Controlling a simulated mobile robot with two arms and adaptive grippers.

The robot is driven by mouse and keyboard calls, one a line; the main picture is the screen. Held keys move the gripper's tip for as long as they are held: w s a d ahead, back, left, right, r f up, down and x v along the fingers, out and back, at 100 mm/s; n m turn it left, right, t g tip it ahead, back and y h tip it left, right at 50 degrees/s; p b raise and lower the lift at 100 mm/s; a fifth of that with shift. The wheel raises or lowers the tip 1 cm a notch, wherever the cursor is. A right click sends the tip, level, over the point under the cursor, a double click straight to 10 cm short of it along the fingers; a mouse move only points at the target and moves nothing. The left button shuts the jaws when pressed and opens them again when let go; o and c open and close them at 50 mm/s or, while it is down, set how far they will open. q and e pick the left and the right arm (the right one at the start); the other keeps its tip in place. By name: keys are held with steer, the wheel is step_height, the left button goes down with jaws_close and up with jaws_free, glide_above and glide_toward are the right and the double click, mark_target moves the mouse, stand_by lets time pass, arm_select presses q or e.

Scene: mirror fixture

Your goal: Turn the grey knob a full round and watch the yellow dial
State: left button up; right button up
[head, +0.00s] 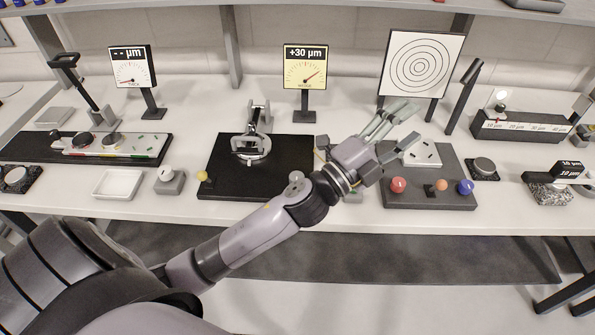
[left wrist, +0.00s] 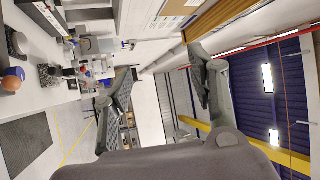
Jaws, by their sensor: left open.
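The yellow dial (head: 305,72) stands upright on a post behind the black base plate (head: 228,180) and reads +30 µm. A mirror fixture (head: 252,147) with a round plate and metal bracket stands on that base. A small grey block with a pale round knob (head: 167,174) sits left of the base; I cannot tell if this is the grey knob. My left gripper (head: 405,122) is open and empty, above the back of the grey board, right of the fixture. Its spread fingers also show in the left wrist view (left wrist: 162,82). My forearm hides the base's right front. My right gripper is not in view.
The grey board (head: 445,200) carries red (head: 398,185), orange (head: 441,184) and blue (head: 465,187) knobs. A target card (head: 421,64) stands behind it. A white tray (head: 117,184) and another dial (head: 132,68) are at left. A dark post (head: 462,97) rises at right.

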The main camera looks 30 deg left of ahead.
arm_select(q)
steer(key=s+d+r+m+g+h, duration=0.2)
steer(key=d+r+m+g+h, duration=0.2)
steer(key=d+m+g+h, duration=0.7)
steer(key=m+g+y, duration=0.9)
steer(key=m+y, duration=0.8)
steer(key=y, duration=0.3)
glide_above(297, 176)
step_height(297, 176, down, 10)
step_height(297, 176, down, 18)
steer(key=p, duration=0.2)
steer(key=shift+r+p, duration=0.25)
steer(key=shift+p, duration=0.15)
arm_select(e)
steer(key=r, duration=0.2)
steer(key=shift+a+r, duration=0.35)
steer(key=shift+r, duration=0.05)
